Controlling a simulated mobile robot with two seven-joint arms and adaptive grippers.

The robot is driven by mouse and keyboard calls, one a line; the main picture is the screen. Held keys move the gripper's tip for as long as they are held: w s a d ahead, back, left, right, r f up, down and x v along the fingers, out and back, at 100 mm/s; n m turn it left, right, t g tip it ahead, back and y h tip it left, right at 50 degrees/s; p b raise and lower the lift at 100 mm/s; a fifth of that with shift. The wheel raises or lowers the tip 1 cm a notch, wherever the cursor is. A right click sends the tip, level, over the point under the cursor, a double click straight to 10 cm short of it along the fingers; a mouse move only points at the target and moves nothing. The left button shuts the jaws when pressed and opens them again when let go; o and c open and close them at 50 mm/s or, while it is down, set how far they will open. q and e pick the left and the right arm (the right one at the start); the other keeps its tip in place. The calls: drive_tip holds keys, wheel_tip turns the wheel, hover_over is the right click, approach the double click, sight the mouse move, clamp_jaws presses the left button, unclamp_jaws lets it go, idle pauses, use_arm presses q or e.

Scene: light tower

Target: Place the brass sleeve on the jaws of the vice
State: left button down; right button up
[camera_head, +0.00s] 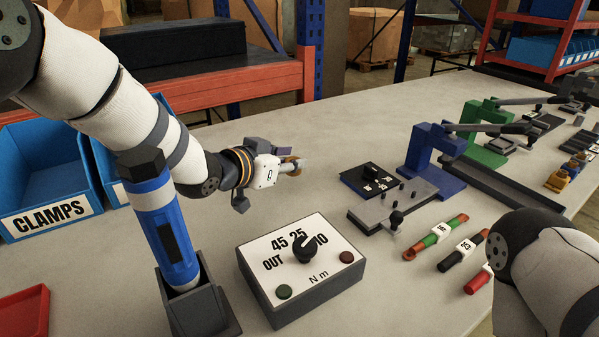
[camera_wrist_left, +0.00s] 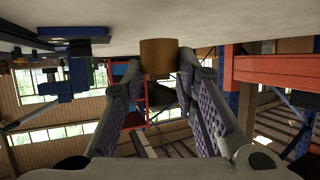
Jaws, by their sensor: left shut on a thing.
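My left gripper (camera_head: 290,164) is shut on the brass sleeve (camera_head: 292,160) and holds it above the table's middle. In the left wrist view the brass sleeve (camera_wrist_left: 158,58) sits between the fingertips, with pale table surface beyond it. A grey fixture with a round knob (camera_head: 393,207), which looks like the vice, lies on the table to the right of the gripper. The gripper is apart from it. The gap between its jaws cannot be made out. My right arm shows at the lower right, but its gripper is out of view.
A dial box (camera_head: 300,270) and a blue tool in a stand (camera_head: 160,220) are in front. Coloured numbered bars (camera_head: 437,238) lie at right. A blue CLAMPS bin (camera_head: 50,180) is at left.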

sight(289, 173)
use_arm(q)
drive_tip(key=shift+f, duration=1.45)
